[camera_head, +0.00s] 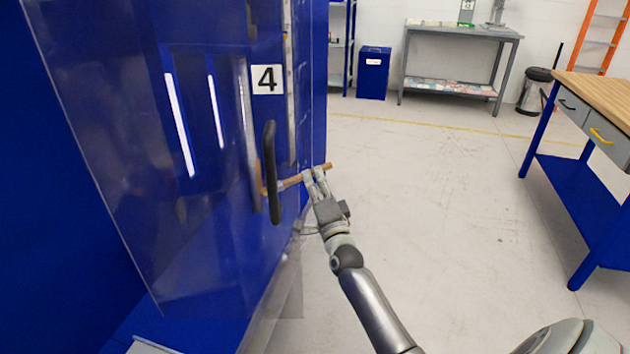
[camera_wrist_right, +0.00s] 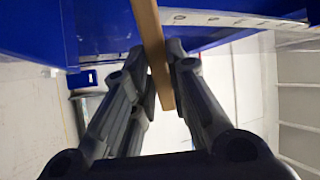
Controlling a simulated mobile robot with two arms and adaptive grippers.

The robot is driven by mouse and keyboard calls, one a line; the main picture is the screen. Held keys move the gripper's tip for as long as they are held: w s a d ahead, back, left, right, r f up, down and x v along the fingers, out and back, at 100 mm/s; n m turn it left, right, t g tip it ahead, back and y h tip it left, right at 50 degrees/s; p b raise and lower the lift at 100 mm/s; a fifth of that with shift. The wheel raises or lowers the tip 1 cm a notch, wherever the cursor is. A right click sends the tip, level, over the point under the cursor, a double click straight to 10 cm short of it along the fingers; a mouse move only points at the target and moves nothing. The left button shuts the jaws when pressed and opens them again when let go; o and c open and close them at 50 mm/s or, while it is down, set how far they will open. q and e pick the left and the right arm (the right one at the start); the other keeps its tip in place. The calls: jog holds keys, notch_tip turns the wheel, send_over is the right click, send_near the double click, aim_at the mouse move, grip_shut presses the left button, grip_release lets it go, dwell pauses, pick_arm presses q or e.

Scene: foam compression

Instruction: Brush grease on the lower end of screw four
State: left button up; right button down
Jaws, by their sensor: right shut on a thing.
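My right gripper (camera_head: 316,177) is shut on the wooden handle of a brush (camera_head: 293,181). The brush lies nearly level, its far end passing behind a black door handle toward the blue machine. In the right wrist view the wooden handle (camera_wrist_right: 154,48) runs between the two fingers (camera_wrist_right: 158,72). A sign with the number 4 (camera_head: 267,79) is on the machine. A grey vertical bar (camera_head: 248,110), perhaps screw four, shows left of the sign behind the clear panel. The brush head is near this bar's lower part; I cannot tell whether they touch. My left gripper is out of view.
The clear panel (camera_head: 120,150) with its black handle (camera_head: 271,165) stands close to the left of my right gripper. A workbench (camera_head: 600,90) is at right, a grey table (camera_head: 460,35) and blue bin (camera_head: 374,75) at the back. The floor between is clear.

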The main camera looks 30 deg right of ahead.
notch_tip(320, 180, up, 10)
jog(key=p, duration=0.8)
jog(key=shift+p, duration=0.35)
dwell(0.8)
jog(key=shift+s, duration=0.1)
jog(key=shift+s+d, duration=1.95)
jog(key=shift+s, duration=0.25)
jog(key=shift+s+d, duration=0.95)
jog(key=shift+s, duration=0.2)
